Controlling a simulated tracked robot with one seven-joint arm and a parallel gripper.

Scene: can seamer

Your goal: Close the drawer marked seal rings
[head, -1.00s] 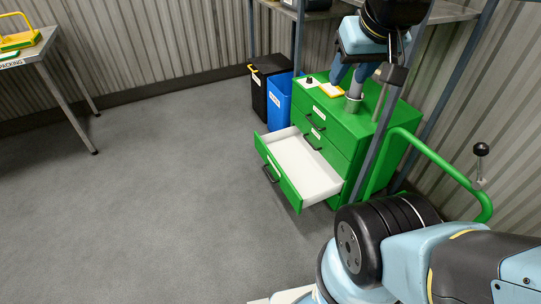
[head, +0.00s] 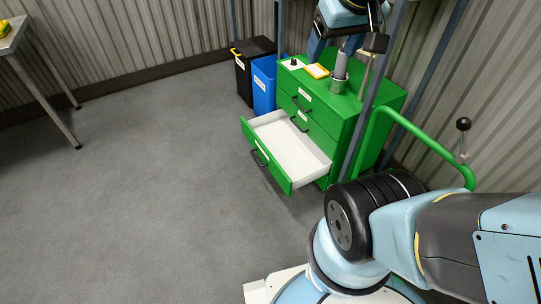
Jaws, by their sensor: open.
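A green drawer cabinet (head: 350,115) stands at the back right. One of its lower drawers (head: 268,160) is pulled well out toward the left. It has a green front, a black handle and a white interior that looks empty. Its front label is too small to read, so I cannot tell whether it says seal rings. The drawers above it (head: 305,103) look shut. My gripper (head: 333,50) shows at the top of the view, open, pointing down over the cabinet top, apart from the open drawer. A post partly hides the gripper and cabinet.
A grey cylinder (head: 339,76), a yellow-and-white item (head: 317,71) and a small black-knobbed item (head: 293,63) sit on the cabinet top. Blue (head: 265,82) and black (head: 252,62) bins stand behind. A green rail (head: 425,145) is at right. The floor left of the drawer is clear.

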